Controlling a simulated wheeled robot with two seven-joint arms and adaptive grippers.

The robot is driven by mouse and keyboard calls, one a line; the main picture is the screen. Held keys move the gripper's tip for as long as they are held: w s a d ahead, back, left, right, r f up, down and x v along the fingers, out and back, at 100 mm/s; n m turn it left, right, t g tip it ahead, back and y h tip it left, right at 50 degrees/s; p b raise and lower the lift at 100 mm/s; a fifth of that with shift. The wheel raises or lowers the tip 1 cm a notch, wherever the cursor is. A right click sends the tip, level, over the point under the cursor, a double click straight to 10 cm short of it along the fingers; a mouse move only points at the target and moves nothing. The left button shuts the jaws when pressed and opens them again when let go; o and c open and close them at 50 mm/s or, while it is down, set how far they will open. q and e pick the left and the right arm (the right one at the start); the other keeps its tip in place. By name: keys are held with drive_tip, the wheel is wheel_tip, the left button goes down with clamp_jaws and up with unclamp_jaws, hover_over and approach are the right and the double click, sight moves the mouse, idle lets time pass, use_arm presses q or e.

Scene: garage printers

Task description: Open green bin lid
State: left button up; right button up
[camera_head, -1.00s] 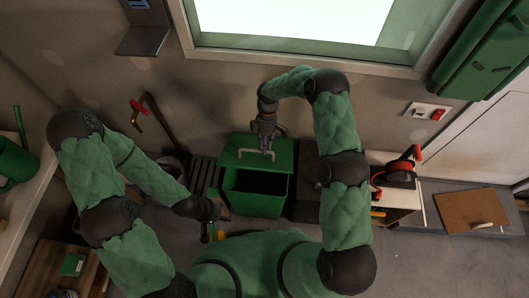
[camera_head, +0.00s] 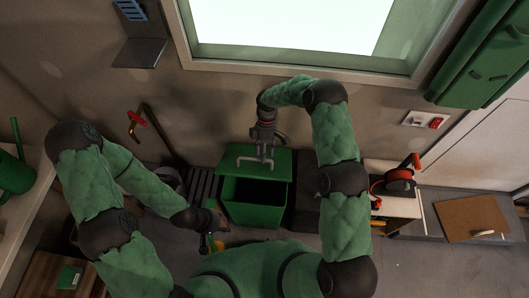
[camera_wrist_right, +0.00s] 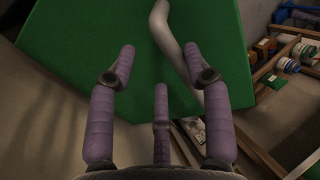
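The green bin (camera_head: 254,216) stands on the floor at the middle of the head view. Its dark inside shows in front of the green lid (camera_head: 231,157), which is raised at the back. A pale bar handle crosses the lid. In the right wrist view the green lid (camera_wrist_right: 92,35) fills the upper middle, and the grey handle (camera_wrist_right: 166,32) lies just beyond my fingers. My right gripper (camera_head: 265,152) is over the lid by the handle, its purple fingers (camera_wrist_right: 158,65) spread and empty. My left gripper (camera_head: 214,222) is low, left of the bin; its fingers are unclear.
A wall with a window (camera_head: 290,62) is behind the bin. A red-handled tool (camera_head: 138,119) leans on the wall at left. A red reel (camera_head: 398,180) sits on a white surface at right. A workbench edge with a green can (camera_head: 14,174) is at far left.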

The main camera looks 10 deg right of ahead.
drive_tip(key=v, duration=0.7)
drive_tip(key=shift+r, duration=0.2)
drive_tip(key=shift+w, duration=0.1)
drive_tip(key=shift+c, duration=0.2)
